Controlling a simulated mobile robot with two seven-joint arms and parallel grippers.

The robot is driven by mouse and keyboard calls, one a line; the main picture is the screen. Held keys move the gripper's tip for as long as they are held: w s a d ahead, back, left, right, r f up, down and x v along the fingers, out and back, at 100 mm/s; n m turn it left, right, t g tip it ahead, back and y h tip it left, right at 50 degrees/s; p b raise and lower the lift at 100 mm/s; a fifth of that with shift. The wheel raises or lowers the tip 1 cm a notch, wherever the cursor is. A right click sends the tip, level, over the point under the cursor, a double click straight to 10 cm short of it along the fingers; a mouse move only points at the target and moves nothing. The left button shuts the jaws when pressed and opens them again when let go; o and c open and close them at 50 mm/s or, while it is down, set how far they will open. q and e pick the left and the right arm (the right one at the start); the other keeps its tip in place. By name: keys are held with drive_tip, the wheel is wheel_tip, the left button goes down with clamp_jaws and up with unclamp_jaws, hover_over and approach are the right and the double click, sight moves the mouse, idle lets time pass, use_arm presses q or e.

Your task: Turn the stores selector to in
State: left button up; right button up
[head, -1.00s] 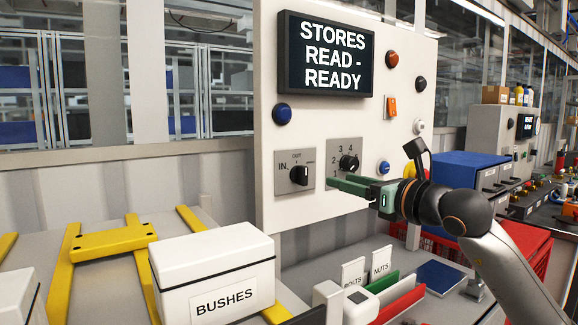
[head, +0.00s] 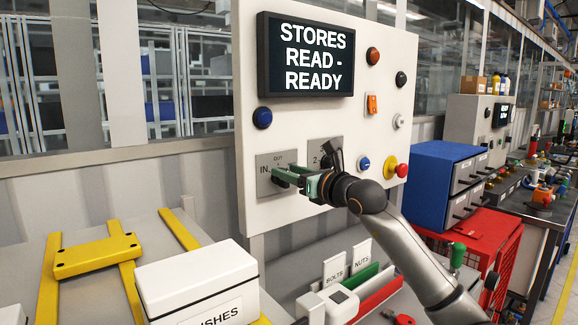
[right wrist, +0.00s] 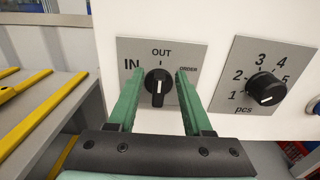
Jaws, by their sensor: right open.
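The stores selector (right wrist: 158,82) is a black knob on a grey plate marked IN, OUT and ORDER. In the right wrist view its grip bar stands upright, in line with the OUT mark, and its white line is vertical. My right gripper (right wrist: 160,76) is open, with one green finger on each side of the knob; I cannot tell whether they touch it. In the head view my right gripper (head: 280,177) is at the selector plate (head: 265,160) and hides most of the knob. My left gripper is not in view.
A second knob marked pcs (right wrist: 265,88) sits just right of the selector. The white panel (head: 350,125) also has a display (head: 306,55) reading "STORES READ - READY", buttons and a red emergency knob (head: 402,170). A white bushes box (head: 200,275) stands below left.

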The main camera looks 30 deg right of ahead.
drive_tip(key=shift+w, duration=0.2)
clamp_jaws()
idle(0.4)
